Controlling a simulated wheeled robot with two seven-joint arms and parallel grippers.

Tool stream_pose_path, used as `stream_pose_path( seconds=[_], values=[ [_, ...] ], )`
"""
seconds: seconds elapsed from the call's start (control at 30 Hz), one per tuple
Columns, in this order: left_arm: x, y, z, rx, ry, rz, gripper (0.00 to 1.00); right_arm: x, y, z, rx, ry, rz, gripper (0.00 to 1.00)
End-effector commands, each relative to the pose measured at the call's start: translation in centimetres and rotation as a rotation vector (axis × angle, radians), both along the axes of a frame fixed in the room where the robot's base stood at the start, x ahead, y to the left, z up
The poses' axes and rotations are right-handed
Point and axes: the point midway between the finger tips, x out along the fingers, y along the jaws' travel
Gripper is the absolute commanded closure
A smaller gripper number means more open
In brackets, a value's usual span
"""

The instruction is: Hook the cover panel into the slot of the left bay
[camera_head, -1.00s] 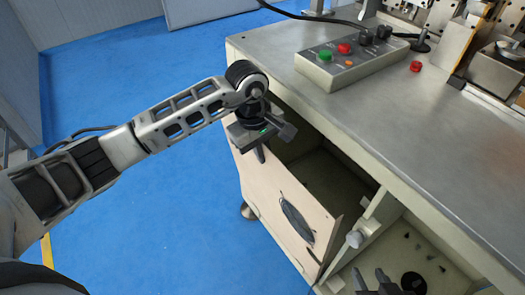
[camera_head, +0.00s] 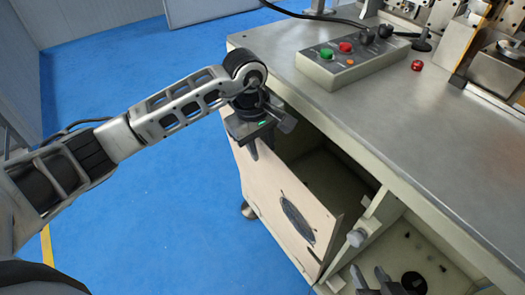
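The cover panel (camera_head: 268,190) is a tan sheet with a dark round vent grille near its lower right. It stands tilted in front of the left bay (camera_head: 335,175), the dark opening under the tabletop, and covers its lower part. My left gripper (camera_head: 254,146) is at the panel's upper left edge, with a finger on the outer face; it appears shut on that edge. The slot is hidden behind the panel. My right gripper (camera_head: 371,273) shows at the bottom edge, in front of the right bay (camera_head: 425,255), with its fingers apart and nothing between them.
The grey tabletop (camera_head: 430,140) overhangs the bays and lies close to my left gripper. A control box (camera_head: 345,65) with green and red buttons sits on it. A post with a pale knob (camera_head: 356,238) divides the bays. The blue floor (camera_head: 150,215) at left is clear.

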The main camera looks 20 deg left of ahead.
Motion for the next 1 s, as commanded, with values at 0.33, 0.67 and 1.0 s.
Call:
stream_pose_path(
  seconds=[0.33,0.67,1.0],
  values=[
    [-0.5,1.1,8.8,0.000,-0.008,-0.001,0.71,0.3,0.0,0.1,0.007,-0.013,-0.004,0.64],
    [-0.9,1.7,13.4,0.000,-0.005,0.000,0.71,0.4,0.0,0.1,0.011,-0.016,-0.005,0.64],
    [-0.9,1.8,13.8,-0.001,-0.003,-0.001,0.71,0.4,0.0,0.2,0.012,-0.017,-0.006,0.64]
  ],
)
